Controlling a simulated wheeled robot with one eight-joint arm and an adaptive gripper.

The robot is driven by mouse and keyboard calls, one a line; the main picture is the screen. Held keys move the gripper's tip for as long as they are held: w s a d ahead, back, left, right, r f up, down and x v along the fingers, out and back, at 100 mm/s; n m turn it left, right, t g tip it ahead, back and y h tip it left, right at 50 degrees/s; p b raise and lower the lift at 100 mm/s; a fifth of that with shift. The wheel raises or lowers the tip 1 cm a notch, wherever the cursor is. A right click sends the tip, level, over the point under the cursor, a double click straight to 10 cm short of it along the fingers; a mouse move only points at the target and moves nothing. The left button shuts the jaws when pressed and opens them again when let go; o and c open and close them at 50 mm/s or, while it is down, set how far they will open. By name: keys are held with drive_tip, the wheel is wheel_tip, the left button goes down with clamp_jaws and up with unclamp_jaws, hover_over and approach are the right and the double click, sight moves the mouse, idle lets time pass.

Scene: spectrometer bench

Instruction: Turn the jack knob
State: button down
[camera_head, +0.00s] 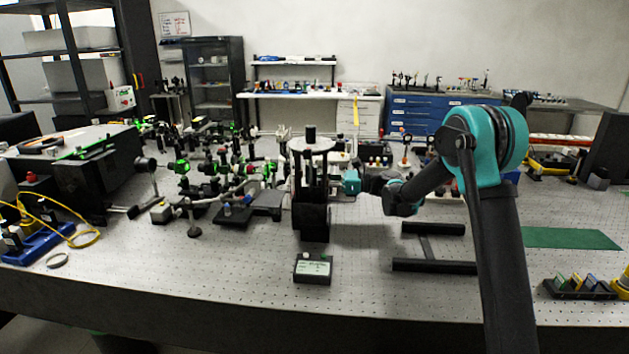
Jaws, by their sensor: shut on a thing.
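The jack (314,218) is a dark upright stand near the middle of the bench. It has a round grey plate (311,144) on top, with a short black cylinder (311,133) standing on it. My arm reaches in from the right. My gripper (347,183) is at the right side of the jack, about halfway up, and is shut on the jack knob. The knob itself is hidden by the fingers and is too small to make out, so its turn angle cannot be told.
A small box with a pale label (313,269) sits in front of the jack. A black H-shaped frame (430,247) lies to the right, below my forearm. Crowded optics (215,165) stand behind and left. A green mat (571,238) lies at right. The front bench area is mostly clear.

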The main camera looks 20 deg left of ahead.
drive_tip(key=shift+s+t, duration=0.1)
drive_tip(key=shift+t, duration=0.2)
drive_tip(key=m+t, duration=0.2)
drive_tip(key=t, duration=0.1)
drive_tip(key=shift+m+t, duration=1.3)
drive_tip(key=shift+t, duration=0.5)
drive_tip(key=c, duration=1.3)
unclamp_jaws()
drive_tip(key=shift+d, duration=0.1)
drive_tip(key=v, duration=1.1)
drive_tip(key=shift+s+d+r, duration=0.1)
drive_tip(key=shift+d, duration=0.3)
